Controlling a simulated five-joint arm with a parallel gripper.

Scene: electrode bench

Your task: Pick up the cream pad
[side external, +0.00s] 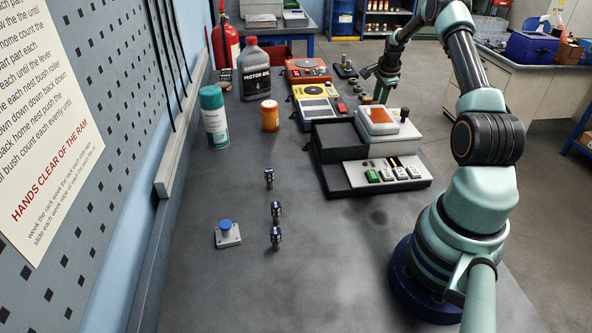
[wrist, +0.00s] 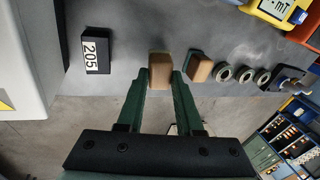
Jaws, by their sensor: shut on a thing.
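A small tan-cream block, which I take for the cream pad (wrist: 160,72), sits between the two green fingers of my gripper (wrist: 160,84) in the wrist view. The fingers are shut on its sides near their tips. It is at bench height; I cannot tell whether it is clear of the surface. In the side view my gripper (side external: 381,90) is low at the right edge of the bench, behind the white box, and the pad cannot be clearly made out there.
Close right of the pad is a second block with a tan face and green side (wrist: 200,67), then several metal rings (wrist: 245,75). The white box (side external: 405,133) with an orange-red pad stands near my gripper.

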